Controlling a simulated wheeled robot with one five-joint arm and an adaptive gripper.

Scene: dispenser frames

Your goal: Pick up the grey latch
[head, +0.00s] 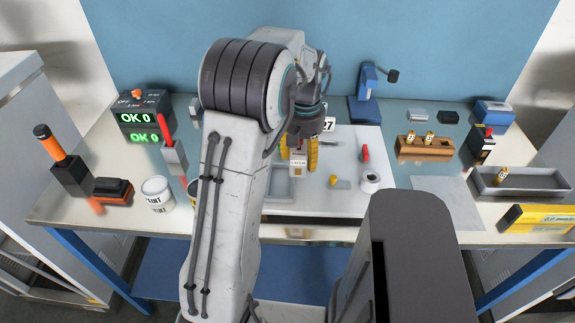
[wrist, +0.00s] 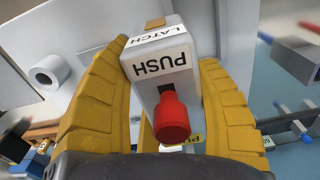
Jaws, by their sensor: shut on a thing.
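The grey latch (wrist: 184,75) is a pale grey block with a white label reading LATCH and PUSH and a red button (wrist: 172,118) on its near end. My gripper (wrist: 166,62) is shut on it, with a yellow finger along each side. In the head view the latch (head: 298,162) shows small between the yellow fingers of my gripper (head: 299,152), over the white board (head: 335,195) at the middle of the table. I cannot tell whether it is clear of the board. My arm hides part of the table.
A white ring (head: 370,182), a small yellow piece (head: 340,183) and a red piece (head: 365,153) are on the board to the right. A grey tray (head: 278,190) lies just left and in front. Paint cans (head: 157,194) stand left; a wooden block (head: 424,150) stands right.

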